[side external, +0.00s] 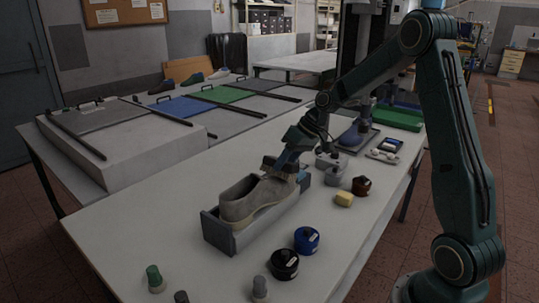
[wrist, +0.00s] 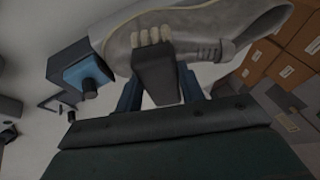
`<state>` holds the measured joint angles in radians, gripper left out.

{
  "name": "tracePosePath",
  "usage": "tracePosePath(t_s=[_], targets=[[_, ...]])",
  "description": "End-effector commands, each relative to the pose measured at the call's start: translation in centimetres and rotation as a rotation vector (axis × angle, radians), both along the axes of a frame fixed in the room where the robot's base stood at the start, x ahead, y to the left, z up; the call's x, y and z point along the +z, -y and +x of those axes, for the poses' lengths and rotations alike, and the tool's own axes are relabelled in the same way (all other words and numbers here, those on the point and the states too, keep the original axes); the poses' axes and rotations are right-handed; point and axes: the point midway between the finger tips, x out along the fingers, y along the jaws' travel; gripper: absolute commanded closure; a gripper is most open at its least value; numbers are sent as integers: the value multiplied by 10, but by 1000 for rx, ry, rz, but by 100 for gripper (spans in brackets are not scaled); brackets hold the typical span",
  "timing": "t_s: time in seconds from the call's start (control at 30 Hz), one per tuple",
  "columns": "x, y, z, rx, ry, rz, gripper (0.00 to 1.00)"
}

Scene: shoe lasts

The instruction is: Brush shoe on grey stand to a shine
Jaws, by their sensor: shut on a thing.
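A grey-beige shoe (side external: 252,202) with a pale sole sits on the grey stand (side external: 218,236) on the table. The shoe also fills the top of the wrist view (wrist: 205,28). My gripper (side external: 284,168) is over the toe end of the shoe, at the far end of the stand. In the wrist view my gripper's two blue fingers (wrist: 160,88) are shut on a dark brush (wrist: 156,72) with pale bristle tufts. The bristles are against or very close to the side of the shoe; I cannot tell whether they touch.
A blue tin (side external: 306,240) and a black tin (side external: 285,264) stand right of the stand. A yellow sponge (side external: 344,199) and a brown jar (side external: 361,186) lie farther back. Small bottles, one green-capped (side external: 154,278), stand at the front. The table left of the stand is clear.

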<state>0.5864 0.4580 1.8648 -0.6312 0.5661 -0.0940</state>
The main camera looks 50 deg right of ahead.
Motion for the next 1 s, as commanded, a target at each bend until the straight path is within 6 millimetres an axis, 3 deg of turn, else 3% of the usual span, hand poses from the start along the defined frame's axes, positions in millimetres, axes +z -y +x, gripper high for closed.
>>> tracePosePath(t_s=[1.0], targets=[[9,-25,-6,1,-3,1,84]])
